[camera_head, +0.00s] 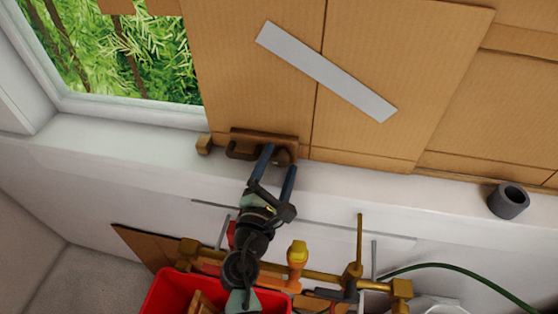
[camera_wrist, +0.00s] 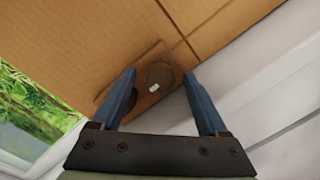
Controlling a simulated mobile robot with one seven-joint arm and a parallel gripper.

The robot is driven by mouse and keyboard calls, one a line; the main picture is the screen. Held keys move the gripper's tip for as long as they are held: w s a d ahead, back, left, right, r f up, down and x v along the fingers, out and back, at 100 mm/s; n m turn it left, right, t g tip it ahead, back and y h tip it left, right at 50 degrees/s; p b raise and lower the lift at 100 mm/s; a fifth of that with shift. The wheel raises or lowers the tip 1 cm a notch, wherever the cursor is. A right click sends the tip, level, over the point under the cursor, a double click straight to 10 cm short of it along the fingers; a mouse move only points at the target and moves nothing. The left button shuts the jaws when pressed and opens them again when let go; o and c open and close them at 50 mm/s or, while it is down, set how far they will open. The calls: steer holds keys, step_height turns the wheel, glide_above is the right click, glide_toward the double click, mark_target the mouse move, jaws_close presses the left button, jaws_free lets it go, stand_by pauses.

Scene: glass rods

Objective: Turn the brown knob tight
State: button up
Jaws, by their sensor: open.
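A brown plate (camera_head: 262,137) is at the foot of the cardboard panel, just above the white sill. In the wrist view the plate (camera_wrist: 148,98) carries a round brown knob (camera_wrist: 158,72) with a small white mark on it. A second dark round part (camera_wrist: 127,99) sits beside it, partly hidden behind the left finger. My gripper (camera_head: 279,158) is open with blue fingers, reaching up to the plate. In the wrist view my gripper (camera_wrist: 159,74) has its fingers on either side of the marked knob, with gaps showing. I cannot tell how far the fingertips are from the plate.
A small wooden block (camera_head: 204,144) sits left of the plate. A grey cup (camera_head: 508,201) stands on the sill (camera_head: 400,190) at right. A pale strip (camera_head: 325,70) is on the cardboard. Below are a red bin (camera_head: 175,292), a brass-coloured bar clamp (camera_head: 325,275) and a green hose (camera_head: 455,266).

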steer(key=shift+w, duration=0.15)
steer(key=shift+c, duration=0.2)
jaws_close()
